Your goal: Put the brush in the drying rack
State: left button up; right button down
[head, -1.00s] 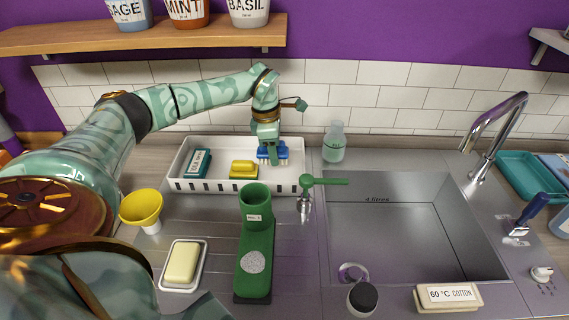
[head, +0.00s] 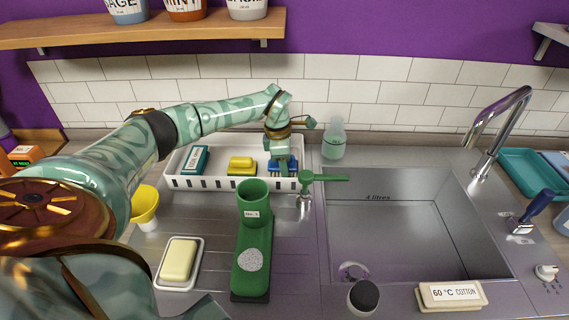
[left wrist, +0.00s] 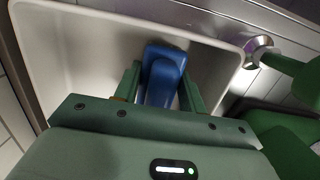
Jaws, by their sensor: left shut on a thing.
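The blue brush (head: 291,167) is at the right end of the white slotted drying rack (head: 225,184). My left gripper (head: 280,163) points down over that end and is shut on the brush. The left wrist view shows the blue brush (left wrist: 163,75) between the two green fingers (left wrist: 160,92), inside the white walls of the rack (left wrist: 110,22). I cannot tell whether the brush touches the rack floor. My right gripper is not in view.
A yellow brush-like block (head: 241,165) and a teal box (head: 195,160) lie in the rack. A green tap-like lever (head: 325,177) stands by its right front corner. A green holder (head: 253,245), yellow cup (head: 145,203) and soap dish (head: 180,262) stand in front. The sink (head: 410,235) is empty.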

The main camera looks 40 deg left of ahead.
pick_arm(q)
jog(key=shift+f, duration=0.15)
jog(key=o, duration=0.9)
jog(key=shift+o, duration=0.2)
jog(key=r, duration=0.2)
jog(key=r+p, duration=0.1)
jog(key=r, duration=0.4)
jog(key=shift+s+a+r+p, duration=0.1)
jog(key=shift+s+a+p, duration=0.2)
jog(key=shift+r, duration=0.35)
